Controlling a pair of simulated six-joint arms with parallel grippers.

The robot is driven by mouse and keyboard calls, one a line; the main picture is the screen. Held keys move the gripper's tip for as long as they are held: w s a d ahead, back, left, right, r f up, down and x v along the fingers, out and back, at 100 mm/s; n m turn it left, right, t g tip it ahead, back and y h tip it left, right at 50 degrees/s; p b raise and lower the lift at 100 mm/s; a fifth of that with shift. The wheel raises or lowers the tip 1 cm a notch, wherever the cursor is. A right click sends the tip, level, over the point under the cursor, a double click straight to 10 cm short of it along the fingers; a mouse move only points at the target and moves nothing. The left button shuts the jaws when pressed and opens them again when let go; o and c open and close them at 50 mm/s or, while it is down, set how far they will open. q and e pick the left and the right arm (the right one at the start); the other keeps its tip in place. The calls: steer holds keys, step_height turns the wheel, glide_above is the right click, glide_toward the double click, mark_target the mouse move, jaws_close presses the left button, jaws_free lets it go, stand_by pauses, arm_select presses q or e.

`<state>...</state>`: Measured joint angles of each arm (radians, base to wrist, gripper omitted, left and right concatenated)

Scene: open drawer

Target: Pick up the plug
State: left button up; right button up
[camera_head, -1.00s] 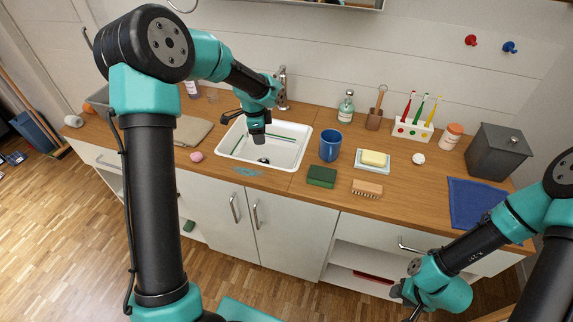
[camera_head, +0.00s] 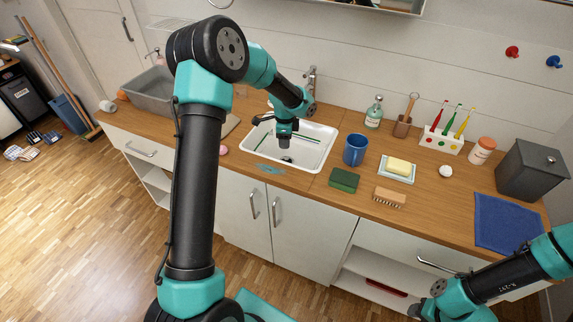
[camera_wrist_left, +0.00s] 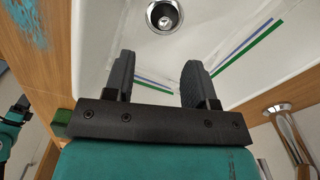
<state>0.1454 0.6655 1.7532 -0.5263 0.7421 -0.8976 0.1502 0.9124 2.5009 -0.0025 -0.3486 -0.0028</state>
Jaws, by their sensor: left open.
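The white sink (camera_head: 318,146) is set into the wooden counter. Its round drain (camera_head: 287,159) is a small dark spot on the sink floor. In the left wrist view the drain has a shiny metal ring and a dark inside with a light round centre (camera_wrist_left: 164,17); I cannot tell whether this is the plug seated in it. My left gripper (camera_head: 285,143) points down over the sink, just above the drain in the head view. My right gripper (camera_head: 424,311) is low at the bottom edge, partly visible.
A blue cup (camera_head: 355,150), green sponge (camera_head: 344,180), wooden brush (camera_head: 389,197) and soap dish (camera_head: 411,176) stand right of the sink. The tap (camera_head: 312,76) is behind it.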

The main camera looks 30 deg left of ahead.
arm_select(q)
glide_above(286, 159)
steer(key=f, duration=0.5)
steer(key=shift+s+f, duration=0.3)
steer(key=shift+f, duration=0.05)
steer(key=shift+w+f, duration=0.2)
steer(key=shift+f, duration=1.1)
steer(key=shift+w+f, duration=0.2)
steer(key=shift+f, duration=1.1)
jaws_close()
steer(key=shift+r, duration=0.1)
